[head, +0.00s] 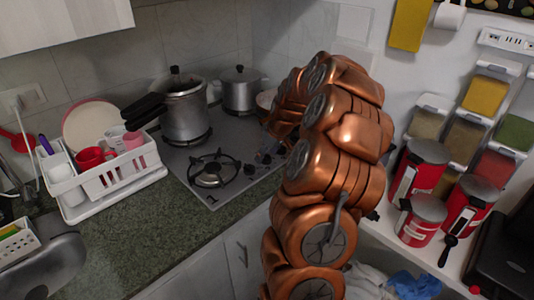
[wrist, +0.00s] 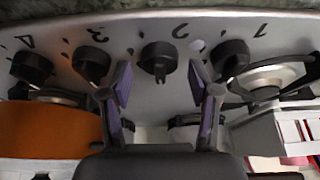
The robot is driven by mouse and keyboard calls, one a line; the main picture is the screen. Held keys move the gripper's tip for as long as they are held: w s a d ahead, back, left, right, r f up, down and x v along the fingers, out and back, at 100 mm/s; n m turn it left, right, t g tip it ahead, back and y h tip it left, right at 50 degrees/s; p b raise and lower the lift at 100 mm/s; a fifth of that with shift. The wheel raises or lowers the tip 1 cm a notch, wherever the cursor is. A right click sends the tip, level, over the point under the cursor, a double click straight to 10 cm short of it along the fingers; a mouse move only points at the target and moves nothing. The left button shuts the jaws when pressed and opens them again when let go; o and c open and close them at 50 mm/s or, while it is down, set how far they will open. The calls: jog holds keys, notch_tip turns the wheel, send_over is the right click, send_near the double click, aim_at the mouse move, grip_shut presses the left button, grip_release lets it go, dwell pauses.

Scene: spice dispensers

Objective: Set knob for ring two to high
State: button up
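In the wrist view the hob's control strip (wrist: 135,30) shows upside down, with a row of black knobs and the numbers 4, 3, 2, 1 from left to right. The knob by the number 2 (wrist: 159,61) is in the middle, its pointer ridge running up and down in the picture. My gripper (wrist: 159,78) is open, with one purple-padded finger on each side of this knob in the picture. I see a gap on both sides; its depth from the knob is hard to tell. In the head view my copper arm hides the gripper and most of the knobs.
Knob three (wrist: 91,62) and knob one (wrist: 230,57) sit close outside my fingers. On the hob (head: 190,155) stand a pressure cooker (head: 185,110) and a pot (head: 240,90). A dish rack (head: 115,182) is left; red canisters (head: 422,165) and spice dispensers (head: 465,135) are right.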

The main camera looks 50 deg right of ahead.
jog(key=c, duration=1)
jog(key=shift+m+b, duration=0.3)
jog(key=shift+b, duration=0.25)
jog(key=shift+f+m+h+b, duration=0.15)
jog(key=shift+m+h+b, duration=0.35)
jog(key=shift+b, duration=0.4)
jog(key=m+b, duration=0.2)
jog(key=b, duration=0.1)
jog(key=shift+m+h, duration=0.3)
jog(key=shift+h, duration=0.1)
jog(key=m+h+b, duration=0.1)
jog(key=m+b, duration=0.1)
jog(key=m, duration=0.1)
jog(key=shift+g+b, duration=0.35)
jog(key=shift+g, duration=0.05)
jog(key=shift+w+a+r+m+g+h+b, duration=0.1)
jog(key=shift+m+g+h+b, duration=0.2)
jog(key=shift+m, duration=0.35)
jog(key=shift+r+m+h+b, duration=0.1)
jog(key=shift+m+b, duration=0.3)
jog(key=shift+m, duration=0.25)
